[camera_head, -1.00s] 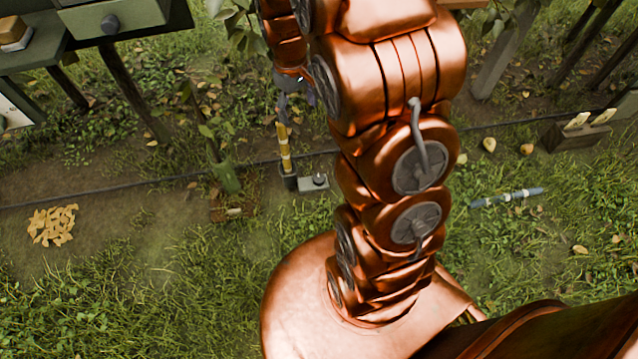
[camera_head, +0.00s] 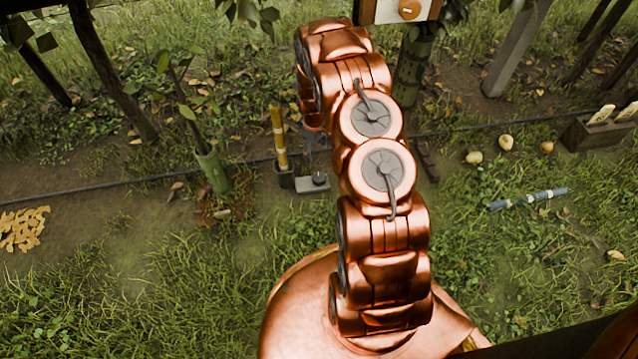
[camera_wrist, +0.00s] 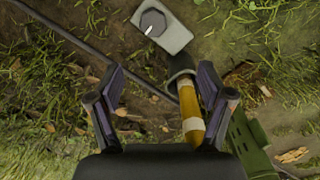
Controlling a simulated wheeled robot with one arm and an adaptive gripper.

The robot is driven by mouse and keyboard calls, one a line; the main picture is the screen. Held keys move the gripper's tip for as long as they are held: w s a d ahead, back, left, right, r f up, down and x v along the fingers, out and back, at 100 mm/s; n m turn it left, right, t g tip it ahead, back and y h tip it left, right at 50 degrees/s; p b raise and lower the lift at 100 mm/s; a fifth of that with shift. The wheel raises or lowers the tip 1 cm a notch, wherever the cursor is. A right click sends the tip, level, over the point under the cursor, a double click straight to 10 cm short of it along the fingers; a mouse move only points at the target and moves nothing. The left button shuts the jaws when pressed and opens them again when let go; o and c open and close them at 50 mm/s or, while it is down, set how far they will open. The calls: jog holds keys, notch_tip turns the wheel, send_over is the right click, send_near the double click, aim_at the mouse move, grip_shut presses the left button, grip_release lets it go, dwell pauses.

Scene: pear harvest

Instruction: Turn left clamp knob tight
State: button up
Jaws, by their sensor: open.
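A small grey block with a dark round knob (camera_wrist: 153,22) on top lies on the ground, and the knob also shows in the head view (camera_head: 320,179). The knob has a light mark. I cannot tell if it is tight. A yellow and white striped post (camera_head: 279,138) stands in a dark socket beside the block. In the wrist view the post (camera_wrist: 191,112) runs between my fingers from below, nearer the right one. My gripper (camera_wrist: 161,78) is open, pointing down, and not closed on the post. The knob lies beyond the fingertips, at the top of the wrist view.
A green guarded sapling (camera_head: 213,172) stands left of the post. A black hose (camera_head: 95,186) crosses the ground. A blue-grey rod (camera_head: 528,199), loose pears (camera_head: 506,142) and a wooden crate (camera_head: 588,138) lie right. A white board with an orange disc (camera_head: 409,9) is at top.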

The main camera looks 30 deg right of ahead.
jog(key=b, duration=0.2)
send_over(319, 177)
notch_tip(319, 177, down, 10)
jog(key=shift+r, duration=0.2)
notch_tip(319, 177, down, 8)
jog(key=b, duration=0.3)
jog(key=shift+r, duration=0.2)
jog(key=shift+c, duration=0.4)
jog(key=c, duration=1.1)
